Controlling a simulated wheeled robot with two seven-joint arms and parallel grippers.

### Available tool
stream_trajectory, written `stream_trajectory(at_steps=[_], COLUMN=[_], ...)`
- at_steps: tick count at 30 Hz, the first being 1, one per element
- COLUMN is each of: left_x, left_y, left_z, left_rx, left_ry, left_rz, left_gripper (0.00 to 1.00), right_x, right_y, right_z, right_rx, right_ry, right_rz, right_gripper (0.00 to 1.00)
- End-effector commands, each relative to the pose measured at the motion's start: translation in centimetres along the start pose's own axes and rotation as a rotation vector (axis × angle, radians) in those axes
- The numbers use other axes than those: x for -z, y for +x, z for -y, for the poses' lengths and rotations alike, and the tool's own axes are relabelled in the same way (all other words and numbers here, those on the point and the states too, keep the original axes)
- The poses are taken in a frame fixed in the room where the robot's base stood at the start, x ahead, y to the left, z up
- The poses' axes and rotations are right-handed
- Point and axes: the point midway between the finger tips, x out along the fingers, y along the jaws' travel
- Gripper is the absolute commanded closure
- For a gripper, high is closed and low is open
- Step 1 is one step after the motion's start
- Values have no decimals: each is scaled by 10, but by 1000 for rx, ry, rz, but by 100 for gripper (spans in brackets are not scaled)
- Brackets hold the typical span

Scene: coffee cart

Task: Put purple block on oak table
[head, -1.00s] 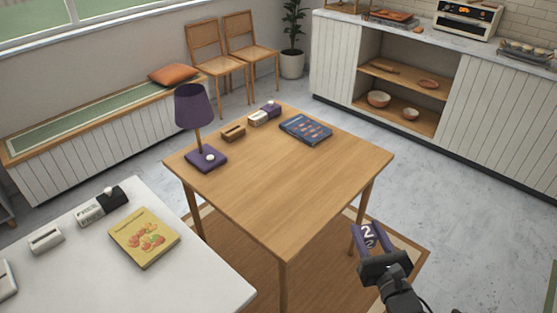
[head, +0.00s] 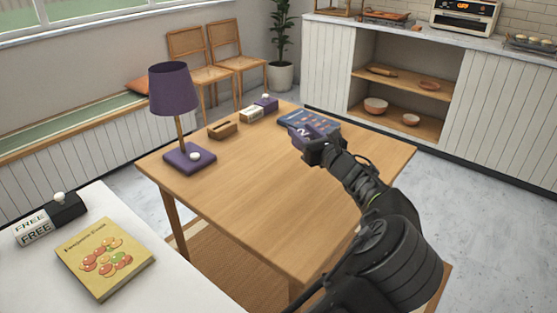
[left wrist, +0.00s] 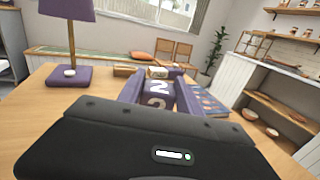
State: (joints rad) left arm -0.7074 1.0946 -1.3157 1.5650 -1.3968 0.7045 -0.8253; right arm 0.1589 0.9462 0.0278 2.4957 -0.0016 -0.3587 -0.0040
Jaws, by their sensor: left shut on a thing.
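The purple block (head: 303,134) with a white number 2 is in my left gripper (head: 314,146), over the far right part of the oak table (head: 235,195), in front of the blue book. In the left wrist view the purple block (left wrist: 158,90) shows upright beyond the dark gripper body, with pale digits on it. The left gripper is shut on it. I cannot tell whether its underside touches the tabletop. My right gripper is not in view.
On the oak table stand a purple lamp (head: 174,92), a wooden slotted block (head: 223,129), a small white-and-purple item (head: 252,114) and a blue book (head: 318,124). The middle and front of the table are bare. A white table (head: 165,270) with a yellow book (head: 104,262) is at lower left.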

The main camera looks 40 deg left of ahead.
Motion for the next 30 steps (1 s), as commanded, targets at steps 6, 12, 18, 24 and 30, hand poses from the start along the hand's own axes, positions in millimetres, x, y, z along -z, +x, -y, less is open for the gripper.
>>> stream_trajectory(at_steps=[6, 12, 18, 24, 30], left_x=[-1, 17, 53, 63, 63], left_y=[0, -1, -1, -1, -2], left_z=[0, 0, 0, 1, 1], left_rx=[0, 1, 1, 1, 1], left_ry=[-1, 2, 3, -1, -1], left_rz=[0, 0, 0, 0, 0], left_gripper=[99, 99, 99, 99, 99], right_x=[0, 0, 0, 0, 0], right_y=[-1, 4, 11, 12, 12], right_z=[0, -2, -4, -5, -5], right_rx=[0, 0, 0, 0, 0], right_ry=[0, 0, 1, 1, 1], right_rz=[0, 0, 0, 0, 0], right_gripper=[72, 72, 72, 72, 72])
